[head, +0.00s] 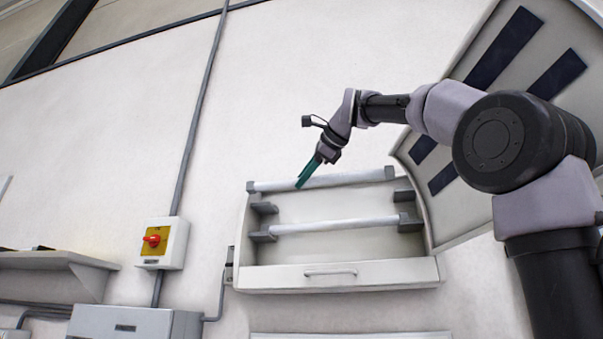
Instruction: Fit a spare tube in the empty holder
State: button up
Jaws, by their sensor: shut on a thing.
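My gripper (302,180), with green fingers pointing down and slightly left, is shut on a white tube (350,180) left of its middle. This tube lies nearly level along the top of the open wall case, its right end a little higher. A second white tube (335,225) sits lower in the case between two dark grey holders. Between the two tubes is another holder pair, a left holder (264,208) and a right holder (404,196), with no tube visible between them. Whether the held tube touches the case cannot be told.
The case's front ledge (400,272) has a handle. A raised curved cover (455,135) with dark strips stands at the right, partly behind my arm. A yellow-and-red switch box (163,243), a conduit (200,115) and a shelf (50,260) are at the left.

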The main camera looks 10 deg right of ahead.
jog(key=w+d, duration=0.5)
jog(key=w, duration=0.1)
dwell(0.8)
jog(key=shift+s+r, duration=0.1)
jog(key=shift+s, duration=0.05)
dwell(0.5)
jog(key=shift+f, duration=0.7)
dwell(0.4)
jog(key=o, duration=1.1)
jog(key=shift+c, duration=0.2)
